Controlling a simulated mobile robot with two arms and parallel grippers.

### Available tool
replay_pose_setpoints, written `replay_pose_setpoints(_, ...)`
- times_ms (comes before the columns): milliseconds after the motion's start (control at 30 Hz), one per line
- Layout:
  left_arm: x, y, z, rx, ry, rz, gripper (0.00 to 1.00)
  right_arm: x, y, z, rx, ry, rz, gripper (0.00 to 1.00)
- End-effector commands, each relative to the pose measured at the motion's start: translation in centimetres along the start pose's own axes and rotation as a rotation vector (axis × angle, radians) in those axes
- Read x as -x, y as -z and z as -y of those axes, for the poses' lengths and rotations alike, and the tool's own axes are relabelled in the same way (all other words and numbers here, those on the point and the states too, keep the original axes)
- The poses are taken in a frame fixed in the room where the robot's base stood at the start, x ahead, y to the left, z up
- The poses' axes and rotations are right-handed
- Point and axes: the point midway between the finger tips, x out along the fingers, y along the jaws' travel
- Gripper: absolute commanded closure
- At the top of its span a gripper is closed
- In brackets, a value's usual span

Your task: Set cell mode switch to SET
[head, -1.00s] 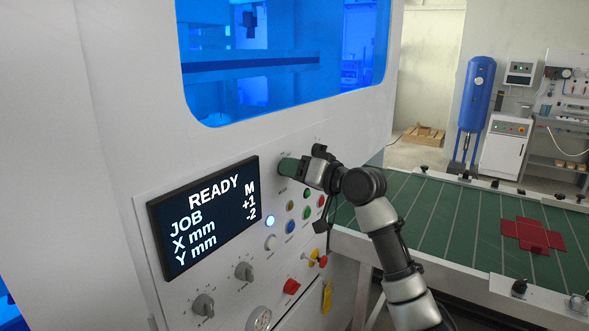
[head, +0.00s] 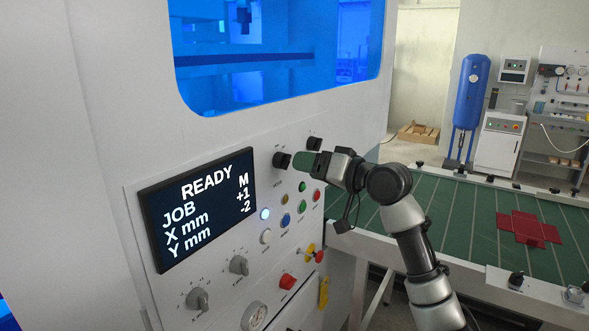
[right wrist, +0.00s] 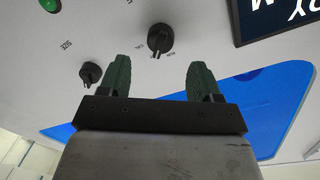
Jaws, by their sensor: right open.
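A black rotary knob (head: 281,160) is on the white panel, up and to the right of the display. A second, smaller black knob (head: 314,143) is further right. My right gripper (head: 299,160) has green fingers and is just right of the first knob, apart from it. In the right wrist view the panel is upside down. The first knob (right wrist: 160,38) shows beyond and between the two open fingers (right wrist: 157,64), with nothing gripped. The second knob (right wrist: 90,73) is outside the left finger. The small labels around the first knob are too small to read. My left gripper is not in view.
The display (head: 203,207) reads READY, JOB M, X mm +1, Y mm -2. Coloured buttons (head: 286,220), grey knobs (head: 198,300) and a red switch (head: 287,282) are lower on the panel. A green conveyor (head: 450,222) with a red flat blank (head: 528,228) is at the right.

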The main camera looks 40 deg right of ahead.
Motion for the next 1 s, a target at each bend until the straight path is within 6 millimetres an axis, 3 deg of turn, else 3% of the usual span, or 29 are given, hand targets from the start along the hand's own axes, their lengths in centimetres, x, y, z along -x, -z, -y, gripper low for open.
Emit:
replay_pose_setpoints(100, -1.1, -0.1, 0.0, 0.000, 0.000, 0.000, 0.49, 2.4, -0.3, -0.2, 0.003, -0.003, 0.000, 0.36)
replay_pose_setpoints(300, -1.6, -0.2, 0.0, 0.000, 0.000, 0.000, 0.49, 4.7, -0.1, -0.1, 0.000, -0.001, 0.000, 0.36)
replay_pose_setpoints(1000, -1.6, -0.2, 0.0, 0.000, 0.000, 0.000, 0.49, 4.9, -0.2, -0.4, -0.007, -0.006, 0.002, 0.36)
